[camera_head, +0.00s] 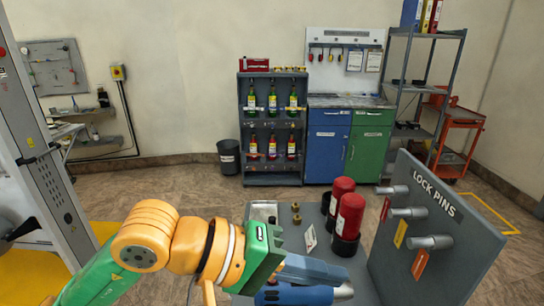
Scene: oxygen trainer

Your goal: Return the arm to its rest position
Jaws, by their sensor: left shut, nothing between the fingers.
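My left arm comes in from the lower left, with green and orange links. My left gripper (326,270) is at the bottom middle, over the grey bench (290,236). It is shut and holds nothing. Its blue-grey fingers are seen from the side, and a blue tool-like body with a silver tip (343,291) shows just below them, partly cut off by the frame edge. My right gripper is not in view.
Red cylinders (350,216) stand on the bench beside small brass fittings (296,213). An upright lock pins panel (440,228) with silver pins and coloured tags closes the right side. A bottle rack (272,130) and blue and green cabinets (348,145) stand farther back. Floor between is clear.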

